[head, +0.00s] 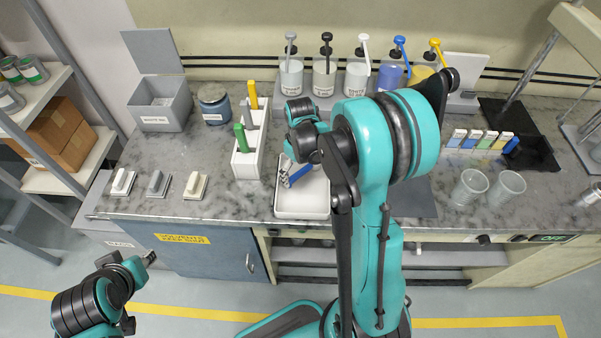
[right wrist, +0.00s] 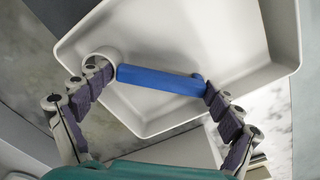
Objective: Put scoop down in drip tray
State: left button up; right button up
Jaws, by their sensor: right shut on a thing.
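The scoop has a blue handle (right wrist: 160,80) and a pale round end (right wrist: 101,56) in the right wrist view. My right gripper (right wrist: 157,88) is shut on it, with one finger at each end of the handle. The white drip tray (right wrist: 205,40) lies beneath the scoop; I cannot tell whether they touch. In the head view the scoop (head: 299,174) is over the drip tray (head: 302,206), and my right arm partly hides both. My left gripper (head: 148,258) is low at the left, in front of the bench; its finger state is unclear.
A white holder (head: 245,163) with green, grey and yellow handled tools stands left of the tray. Labelled ink pots (head: 291,78) line the back. Two clear cups (head: 468,187) stand at the right. The counter's front left has small blocks (head: 158,184).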

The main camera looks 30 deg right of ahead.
jog(key=shift+f, duration=0.15)
jog(key=o, duration=1.4)
